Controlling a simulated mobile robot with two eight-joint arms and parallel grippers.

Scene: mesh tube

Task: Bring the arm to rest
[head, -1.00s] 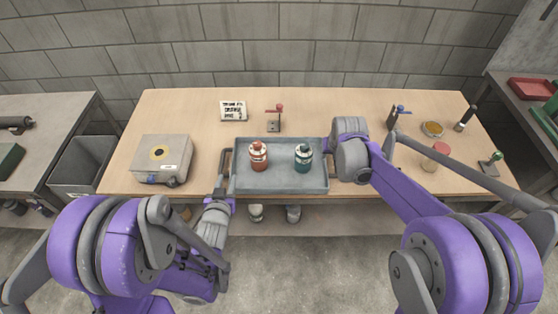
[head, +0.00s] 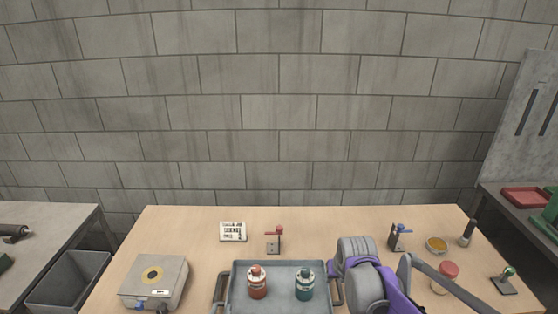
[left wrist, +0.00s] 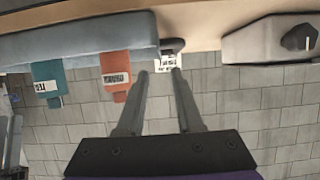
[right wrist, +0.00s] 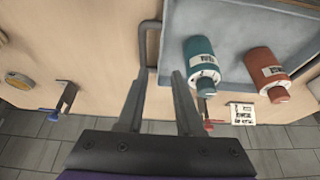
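My left gripper (left wrist: 159,72) shows in the left wrist view, open and with nothing between its fingers. A dark tray handle (left wrist: 173,45) is just beyond its fingertips. My right gripper (right wrist: 160,72) is open in the right wrist view, its fingertips close to the tray's other handle (right wrist: 150,42); I cannot tell if they touch. The grey tray (head: 280,267) rests on the table with a red bottle (head: 257,283) and a teal bottle (head: 304,283) upright in it. My right arm (head: 362,275) reaches to the tray's right side. The left arm is outside the head view.
A grey box (head: 153,280) stands left of the tray. Behind the tray are a white sign (head: 233,232) and a red-handled clamp (head: 275,240). A blue-handled clamp (head: 399,237), a yellow-topped dish (head: 436,245) and a red-topped jar (head: 447,275) stand on the right.

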